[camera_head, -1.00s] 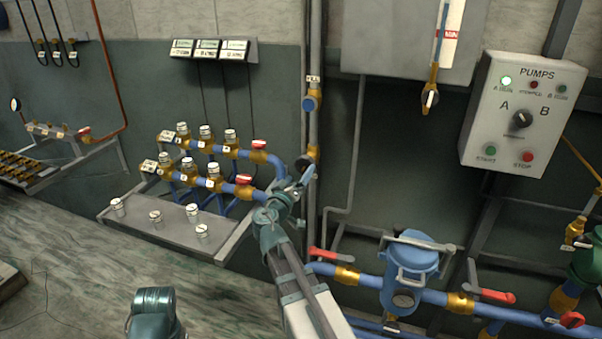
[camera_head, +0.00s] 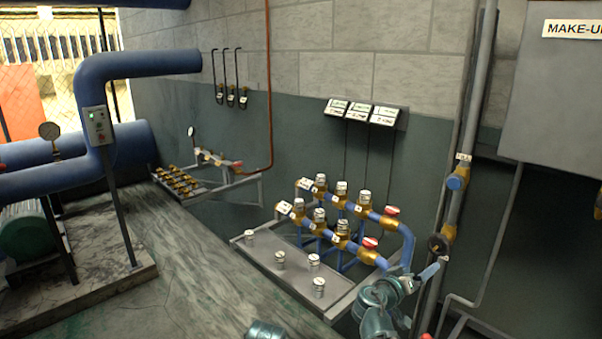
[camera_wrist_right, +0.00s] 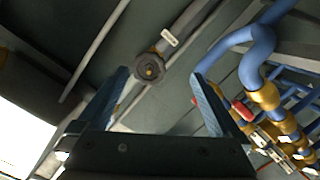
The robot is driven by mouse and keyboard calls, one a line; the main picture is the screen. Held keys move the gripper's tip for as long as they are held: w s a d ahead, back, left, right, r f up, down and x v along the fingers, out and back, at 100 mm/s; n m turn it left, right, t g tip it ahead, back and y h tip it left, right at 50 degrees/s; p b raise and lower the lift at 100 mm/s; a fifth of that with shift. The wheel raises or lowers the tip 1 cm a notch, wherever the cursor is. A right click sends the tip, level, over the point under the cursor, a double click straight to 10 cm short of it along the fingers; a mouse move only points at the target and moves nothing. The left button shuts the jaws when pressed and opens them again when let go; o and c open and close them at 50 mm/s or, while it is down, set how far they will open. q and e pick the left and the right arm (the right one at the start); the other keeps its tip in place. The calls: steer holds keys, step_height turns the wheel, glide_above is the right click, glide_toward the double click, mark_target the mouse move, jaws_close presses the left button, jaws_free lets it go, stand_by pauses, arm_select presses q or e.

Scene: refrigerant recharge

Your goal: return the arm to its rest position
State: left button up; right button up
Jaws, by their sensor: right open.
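My right gripper (camera_head: 424,272) is at the lower right of the head view, just right of the blue pipe bends of the valve manifold. In the right wrist view its two fingers (camera_wrist_right: 160,76) stand wide apart, with nothing between them. A dark round knob on a brass fitting (camera_wrist_right: 149,68) shows beyond the fingertips; it looks apart from them. The same knob (camera_head: 438,245) shows above the gripper in the head view. A teal rounded part of mine shows at the bottom edge. My left gripper is not visible.
The manifold (camera_head: 340,228) has brass valves and red handles (camera_head: 370,242). A grey shelf (camera_head: 262,272) with several white caps stands before it. A vertical pipe (camera_head: 462,150) and grey cabinet (camera_head: 560,110) are at right. Large blue pipes (camera_head: 140,65) are left. The floor (camera_head: 190,290) between is open.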

arm_select(q)
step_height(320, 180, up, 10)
steer(key=p, duration=0.9)
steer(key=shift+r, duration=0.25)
arm_select(e)
steer(key=s+a+f+n+g+y, duration=0.3)
steer(key=s+a, duration=0.7)
steer(key=a, duration=0.4)
steer(key=s+a+f+n+g+y, duration=0.4)
steer(key=s+a+g+y, duration=0.3)
steer(key=s+a, duration=0.4)
steer(key=a+f+y, duration=0.1)
steer(key=a, duration=0.3)
steer(key=shift+a+y, duration=0.15)
steer(key=shift+y, duration=0.15)
